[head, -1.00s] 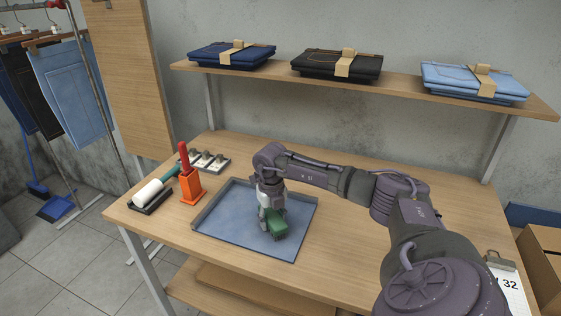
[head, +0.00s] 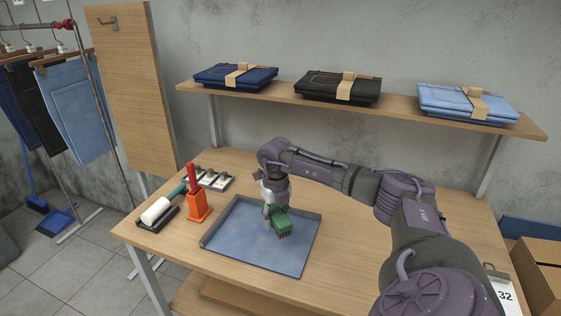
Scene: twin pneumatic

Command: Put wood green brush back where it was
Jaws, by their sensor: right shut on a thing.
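The green brush (head: 281,223) is in the head view, over the blue-bottomed grey tray (head: 312,248) on the wooden table. My right gripper (head: 271,208) is shut on the brush from above, and the brush hangs with its dark bristle side down. I cannot tell whether the bristles touch the tray floor. The gripper fingers partly hide the brush's left end. My left gripper is out of view.
An orange holder (head: 199,207) with a red-handled tool stands left of the tray. A white roller (head: 157,211) lies in a dark tray beside it. A metal rack (head: 214,181) sits behind. A shelf (head: 395,106) with folded jeans runs above the table.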

